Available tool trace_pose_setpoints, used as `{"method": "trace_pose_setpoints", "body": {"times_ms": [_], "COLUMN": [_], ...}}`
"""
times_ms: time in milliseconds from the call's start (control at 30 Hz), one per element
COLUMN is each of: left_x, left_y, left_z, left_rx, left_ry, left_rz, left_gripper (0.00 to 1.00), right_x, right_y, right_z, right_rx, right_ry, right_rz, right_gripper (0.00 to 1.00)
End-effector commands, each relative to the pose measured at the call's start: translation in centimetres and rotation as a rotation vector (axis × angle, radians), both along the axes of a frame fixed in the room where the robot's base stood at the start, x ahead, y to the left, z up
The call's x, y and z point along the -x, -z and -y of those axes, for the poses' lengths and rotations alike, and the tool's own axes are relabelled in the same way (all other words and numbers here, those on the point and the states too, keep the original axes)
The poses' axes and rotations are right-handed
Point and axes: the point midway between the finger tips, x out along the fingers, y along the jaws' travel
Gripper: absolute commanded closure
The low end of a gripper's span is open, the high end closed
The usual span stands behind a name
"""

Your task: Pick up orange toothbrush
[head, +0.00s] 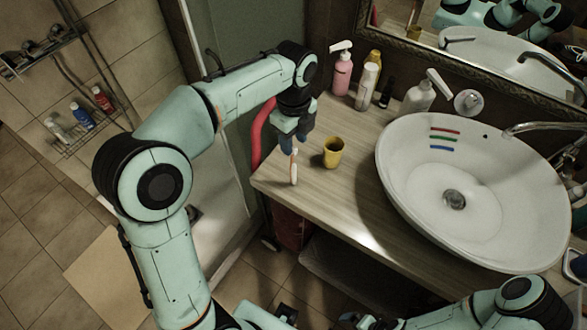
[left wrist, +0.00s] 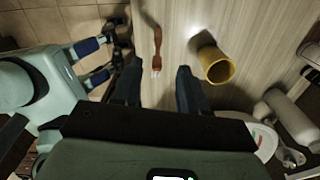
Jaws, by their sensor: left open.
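The orange toothbrush (head: 294,167) stands out near the left front corner of the wooden counter, with a pale head. It also shows in the left wrist view (left wrist: 157,42), beyond and between my finger tips. My left gripper (head: 288,146) is open and pointed down just above the toothbrush, partly covering it in the head view. Its two dark fingers (left wrist: 158,80) are apart with nothing between them. I cannot tell whether they touch the toothbrush. My right arm is at the bottom right of the head view; its gripper end is dark and cut off by the bottom edge.
A yellow cup (head: 333,152) stands close to the right of the toothbrush. Pink, white and yellow bottles (head: 342,72) stand at the back. The white basin (head: 408,190) fills the right side, with several coloured strips inside. A red hose (head: 258,135) hangs beside the counter's left edge.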

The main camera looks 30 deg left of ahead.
Motion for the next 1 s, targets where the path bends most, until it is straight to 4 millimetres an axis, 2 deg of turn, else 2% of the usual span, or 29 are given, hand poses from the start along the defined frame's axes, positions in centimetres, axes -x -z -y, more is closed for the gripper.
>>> {"method": "trace_pose_setpoints", "body": {"times_ms": [300, 400, 633, 767, 1000], "left_x": [0.5, 0.4, 0.4, 0.4, 0.4], "left_y": [4.4, 5.0, 5.0, 5.0, 5.0], "left_z": [0.1, 0.1, 0.1, 0.1, 0.1], "left_rx": [-0.001, -0.001, 0.0, 0.0, 0.0], "left_ry": [0.0, 0.0, -0.001, -0.001, -0.001], "left_rz": [-0.003, -0.002, 0.0, 0.0, 0.0], "left_gripper": [0.57, 0.57, 0.57, 1.0, 1.0], "right_x": [0.6, 0.6, 0.6, 0.6, 0.6], "right_y": [1.0, 1.0, 1.0, 1.0, 1.0], "right_z": [0.0, 0.0, 0.0, 0.0, 0.0], "right_rx": [0.0, 0.0, 0.0, 0.0, 0.0], "right_ry": [0.0, 0.0, 0.0, 0.0, 0.0], "right_rz": [-0.007, -0.007, -0.007, -0.007, -0.007], "right_gripper": [0.0, 0.0, 0.0, 0.0, 0.0]}}
